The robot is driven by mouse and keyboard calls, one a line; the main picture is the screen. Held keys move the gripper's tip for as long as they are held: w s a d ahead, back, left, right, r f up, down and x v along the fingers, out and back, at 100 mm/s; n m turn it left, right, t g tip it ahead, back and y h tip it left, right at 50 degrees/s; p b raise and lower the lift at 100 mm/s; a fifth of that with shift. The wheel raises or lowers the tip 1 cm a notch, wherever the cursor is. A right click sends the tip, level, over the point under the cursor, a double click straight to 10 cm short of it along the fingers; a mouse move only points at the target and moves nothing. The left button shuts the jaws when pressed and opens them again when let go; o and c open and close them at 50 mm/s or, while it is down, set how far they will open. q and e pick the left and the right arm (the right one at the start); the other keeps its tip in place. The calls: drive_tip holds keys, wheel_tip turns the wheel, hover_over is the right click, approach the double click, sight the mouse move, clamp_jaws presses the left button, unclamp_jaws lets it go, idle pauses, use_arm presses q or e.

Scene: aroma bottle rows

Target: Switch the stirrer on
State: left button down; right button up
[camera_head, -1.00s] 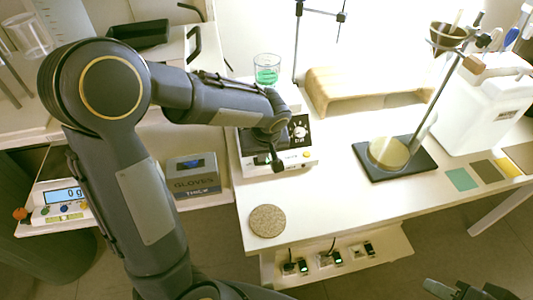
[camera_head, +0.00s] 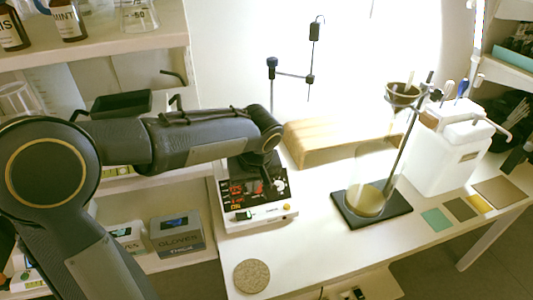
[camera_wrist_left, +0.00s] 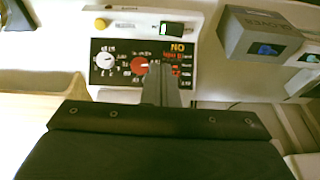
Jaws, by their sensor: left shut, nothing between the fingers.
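The stirrer (camera_head: 262,216) is a white device with a black front panel, standing on the white table. In the left wrist view, the stirrer's panel (camera_wrist_left: 103,80) shows a white knob (camera_wrist_left: 104,61), a red knob (camera_wrist_left: 139,66) and red and yellow lettering. A black switch with a green part (camera_wrist_left: 172,29) and a yellow button (camera_wrist_left: 100,24) sit on its white edge. My left gripper (camera_head: 268,186) is shut and empty, over the panel. In the wrist view its fingertips (camera_wrist_left: 158,70) cover part of the panel beside the red knob; I cannot tell whether they touch. My right gripper is out of view.
A wooden stand (camera_head: 330,145) is behind and right of the stirrer. A flask on a black base plate (camera_head: 388,213) and a white container (camera_head: 455,160) stand farther right. A round cork mat (camera_head: 251,276) lies in front. A gloves box (camera_head: 176,236) is at left.

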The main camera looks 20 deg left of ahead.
use_arm(q)
drive_tip(key=w+d+p+v, duration=0.1)
drive_tip(key=d+v, duration=0.1)
drive_tip(key=v, duration=0.9)
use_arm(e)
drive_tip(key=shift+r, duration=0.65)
use_arm(q)
drive_tip(key=shift+d+r, duration=0.1)
